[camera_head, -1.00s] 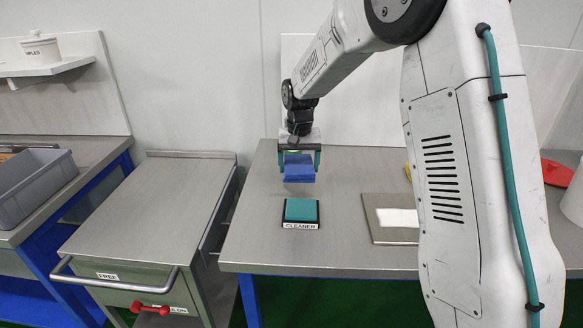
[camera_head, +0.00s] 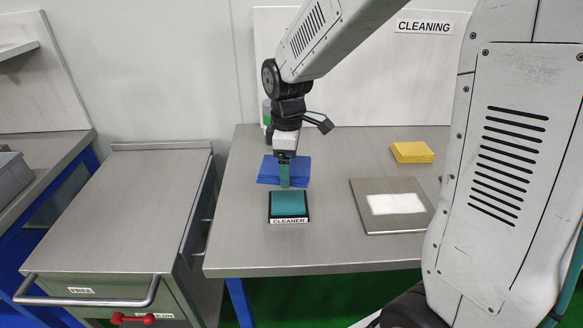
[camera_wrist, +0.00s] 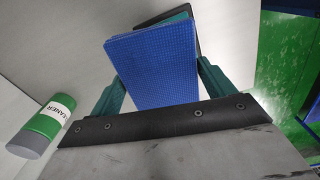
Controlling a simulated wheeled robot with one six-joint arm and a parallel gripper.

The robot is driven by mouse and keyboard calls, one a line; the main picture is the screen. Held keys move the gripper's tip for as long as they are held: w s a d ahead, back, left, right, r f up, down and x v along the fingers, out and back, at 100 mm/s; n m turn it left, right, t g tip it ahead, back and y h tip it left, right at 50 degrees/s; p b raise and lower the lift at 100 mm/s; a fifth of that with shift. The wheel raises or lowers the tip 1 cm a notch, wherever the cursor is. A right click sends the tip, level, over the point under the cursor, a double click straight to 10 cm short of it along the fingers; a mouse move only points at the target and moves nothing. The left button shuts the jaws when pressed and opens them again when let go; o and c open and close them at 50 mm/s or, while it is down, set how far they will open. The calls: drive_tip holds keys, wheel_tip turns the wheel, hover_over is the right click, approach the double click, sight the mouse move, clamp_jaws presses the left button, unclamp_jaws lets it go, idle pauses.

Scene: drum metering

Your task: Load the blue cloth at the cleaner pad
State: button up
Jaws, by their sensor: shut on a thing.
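The blue cloth (camera_head: 267,171) is a flat, layered rectangle just behind the cleaner pad in the head view. My gripper (camera_head: 284,172) points down and is shut on it. The wrist view shows the cloth (camera_wrist: 153,68) between the two teal fingers of my gripper (camera_wrist: 157,82). The cleaner pad (camera_head: 289,204) is a teal block in a black holder labelled CLEANER, near the table's front edge. Its black and teal edge (camera_wrist: 181,12) shows partly behind the cloth in the wrist view. I cannot tell whether cloth and pad touch.
A green and white cleaner bottle (camera_wrist: 46,126) stands near the gripper, mostly behind my arm in the head view. Yellow cloths (camera_head: 412,152) and a grey plate (camera_head: 375,220) with a white patch lie to the right. A drawer cabinet (camera_head: 130,200) stands left, across a gap.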

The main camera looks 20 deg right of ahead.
sight(291, 201)
drive_tip(key=shift+s+f+n, duration=0.15)
drive_tip(key=shift+s+n, duration=0.75)
drive_tip(key=shift+s, duration=0.1)
drive_tip(key=shift+f, duration=2.9)
drive_tip(key=shift+f, duration=0.55)
drive_tip(key=shift+r, duration=3.55)
